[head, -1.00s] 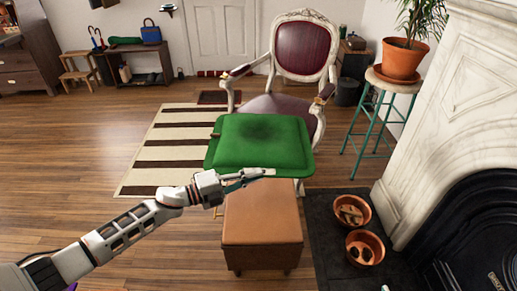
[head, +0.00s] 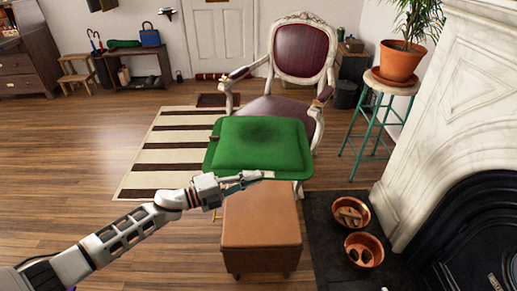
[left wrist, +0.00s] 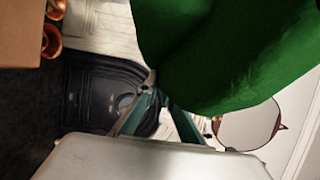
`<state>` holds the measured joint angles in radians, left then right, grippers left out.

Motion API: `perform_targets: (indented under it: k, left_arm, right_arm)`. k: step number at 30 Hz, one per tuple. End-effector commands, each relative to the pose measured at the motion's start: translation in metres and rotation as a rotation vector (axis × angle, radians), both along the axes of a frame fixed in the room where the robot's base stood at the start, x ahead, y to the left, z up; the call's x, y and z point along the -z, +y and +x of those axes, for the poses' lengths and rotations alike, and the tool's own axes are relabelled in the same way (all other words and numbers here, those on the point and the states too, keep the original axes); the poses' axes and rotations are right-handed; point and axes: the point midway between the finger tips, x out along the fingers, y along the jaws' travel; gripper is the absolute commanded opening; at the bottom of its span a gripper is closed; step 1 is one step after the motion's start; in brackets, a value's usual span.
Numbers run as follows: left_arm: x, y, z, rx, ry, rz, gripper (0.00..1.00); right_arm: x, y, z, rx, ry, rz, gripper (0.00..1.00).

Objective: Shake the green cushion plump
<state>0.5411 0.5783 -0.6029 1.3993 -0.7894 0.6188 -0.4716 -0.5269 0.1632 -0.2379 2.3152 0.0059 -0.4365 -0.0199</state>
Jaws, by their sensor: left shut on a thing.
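The green cushion (head: 258,147) is held roughly level above the brown leather ottoman (head: 262,224), in front of the armchair. It has a darker patch near the middle of its top. My left gripper (head: 255,178) is shut on the cushion's near edge. In the left wrist view the cushion (left wrist: 235,50) fills the upper right, and the left gripper (left wrist: 150,90) meets its edge. My right gripper is in neither view.
A white-framed armchair with a dark red back (head: 302,50) stands behind the cushion. A potted plant (head: 398,62) stands on a stool.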

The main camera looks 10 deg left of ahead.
Motion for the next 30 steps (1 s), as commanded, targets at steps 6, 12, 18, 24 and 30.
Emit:
perform_targets:
  k: [6,12,18,24,30]
  left_arm:
    - [-0.058,0.0,0.002,0.0,-0.019,0.001,0.0]
    - [-0.033,0.0,0.0,0.0,0.002,0.0,0.0]
    - [0.016,0.0,-0.002,0.0,0.015,0.0,0.0]
    - [0.023,0.0,0.0,0.0,-0.001,0.0,0.0]
    - [-0.022,0.0,0.003,0.001,-0.023,0.0,0.0]
  right_arm:
    - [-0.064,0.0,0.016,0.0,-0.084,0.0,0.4]
    - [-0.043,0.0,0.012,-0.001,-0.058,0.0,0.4]
    - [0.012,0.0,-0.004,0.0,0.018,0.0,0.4]
    - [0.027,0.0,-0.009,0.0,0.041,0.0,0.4]
    - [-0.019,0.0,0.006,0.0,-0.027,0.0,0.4]
